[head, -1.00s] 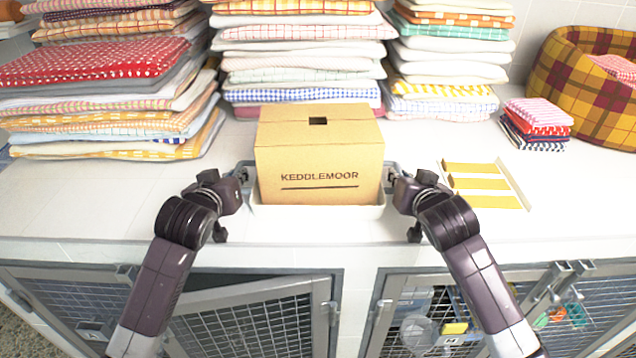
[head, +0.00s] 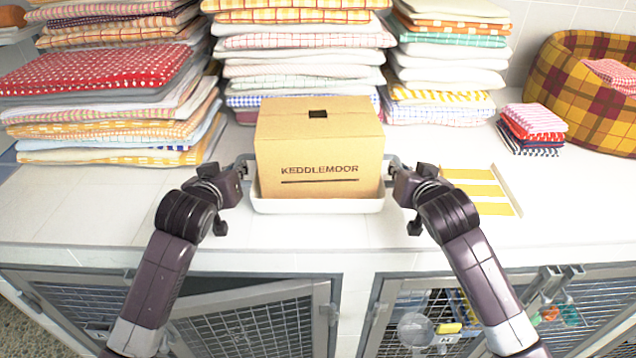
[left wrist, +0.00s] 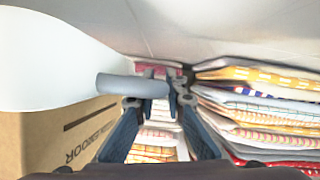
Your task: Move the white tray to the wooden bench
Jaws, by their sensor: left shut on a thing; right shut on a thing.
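The white tray (head: 318,206) is at the middle of the head view, over the white counter, holding a brown cardboard box marked KEDDLEMOOR (head: 319,150). The box hides most of the tray's inside. My left gripper (head: 246,166) is shut on the tray's left handle, and my right gripper (head: 393,166) is shut on its right handle. In the left wrist view, the grey handle (left wrist: 130,86) crosses between my left fingers (left wrist: 158,95), beside the box (left wrist: 65,140). I cannot tell whether the tray is touching the counter. No wooden bench is in view.
Stacks of folded towels (head: 300,45) line the back of the counter (head: 90,205). To the right lie a yellow-striped panel (head: 478,190), small folded cloths (head: 532,128) and a plaid pet bed (head: 585,105). Below the counter are mesh kennel doors (head: 255,325), one standing ajar.

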